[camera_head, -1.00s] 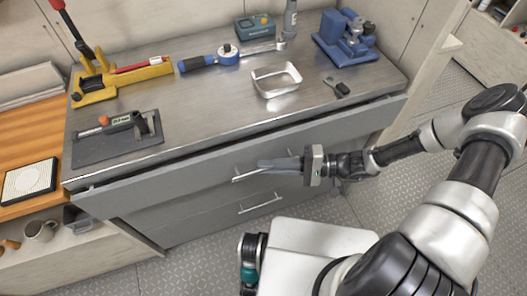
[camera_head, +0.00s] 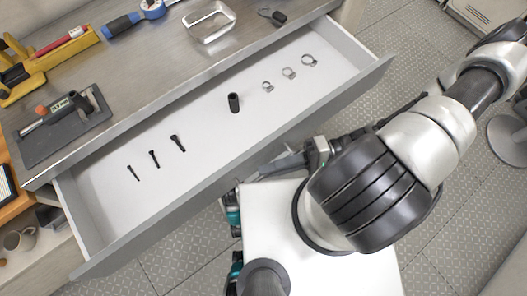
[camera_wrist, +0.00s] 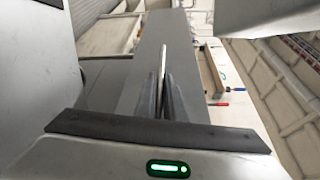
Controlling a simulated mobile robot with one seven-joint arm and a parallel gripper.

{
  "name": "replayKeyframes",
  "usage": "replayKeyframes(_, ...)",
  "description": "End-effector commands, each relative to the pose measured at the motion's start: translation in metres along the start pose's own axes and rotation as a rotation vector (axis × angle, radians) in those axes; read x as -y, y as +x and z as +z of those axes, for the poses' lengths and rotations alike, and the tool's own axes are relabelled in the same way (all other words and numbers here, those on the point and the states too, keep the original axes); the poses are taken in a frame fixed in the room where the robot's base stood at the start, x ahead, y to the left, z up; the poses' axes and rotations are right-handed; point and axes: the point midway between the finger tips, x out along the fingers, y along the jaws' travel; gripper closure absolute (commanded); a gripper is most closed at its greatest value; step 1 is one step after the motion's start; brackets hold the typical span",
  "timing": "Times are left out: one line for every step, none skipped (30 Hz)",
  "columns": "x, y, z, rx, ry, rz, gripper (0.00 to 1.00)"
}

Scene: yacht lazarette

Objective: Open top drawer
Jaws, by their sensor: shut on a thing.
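The top drawer (camera_head: 205,140) of the grey cabinet is pulled well out, and its pale interior shows in the head view. Inside lie several black bolts (camera_head: 154,158), a black socket (camera_head: 234,102) and several hose clamps (camera_head: 289,72). My gripper (camera_head: 285,163) is at the outer side of the drawer front, low and partly hidden by my arm. In the wrist view my gripper's fingers (camera_wrist: 160,95) are close together on the bar handle (camera_wrist: 165,62), seen nearly end-on beside the grey drawer front (camera_wrist: 150,50).
The metal worktop (camera_head: 140,70) above holds a tool on a dark plate (camera_head: 62,125), a blue-handled torque wrench (camera_head: 125,22), a metal tray (camera_head: 208,22) and a yellow tool (camera_head: 50,50). Patterned floor (camera_head: 185,250) is open in front of the drawer.

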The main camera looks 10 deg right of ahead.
Motion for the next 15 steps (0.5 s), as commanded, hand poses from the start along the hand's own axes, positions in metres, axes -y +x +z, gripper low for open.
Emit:
replayKeyframes(0.0002,-0.0016,0.0015,-0.002,-0.001,-0.001,1.0)
replayKeyframes(0.0,-0.002,0.0023,-0.002,-0.001,-0.001,1.0)
replayKeyframes(-0.0002,-0.0024,0.0032,-0.002,-0.001,-0.001,1.0)
replayKeyframes(-0.0003,-0.0026,0.0036,-0.002,-0.001,-0.001,1.0)
replayKeyframes(-0.0003,-0.0027,0.0039,-0.002,-0.001,-0.001,1.0)
replayKeyframes(-0.0004,-0.0028,0.0041,-0.002,-0.001,-0.001,1.0)
replayKeyframes(-0.0004,-0.0029,0.0042,-0.002,-0.001,0.0,1.0)
replayKeyframes(-0.0004,-0.0029,0.0042,-0.002,-0.001,0.0,1.0)
replayKeyframes(-0.0004,-0.0029,0.0042,-0.002,-0.001,0.0,1.0)
replayKeyframes(-0.0004,-0.0029,0.0041,-0.002,-0.001,0.0,1.0)
replayKeyframes(-0.0004,-0.0029,0.0041,-0.002,-0.001,0.0,1.0)
replayKeyframes(-0.0004,-0.0029,0.004,-0.002,-0.001,0.0,1.0)
replayKeyframes(-0.0004,-0.0029,0.004,-0.002,-0.001,0.0,1.0)
replayKeyframes(-0.0004,-0.003,0.004,-0.002,-0.001,0.0,1.0)
replayKeyframes(-0.0005,-0.003,0.0039,-0.002,-0.001,0.0,0.86)
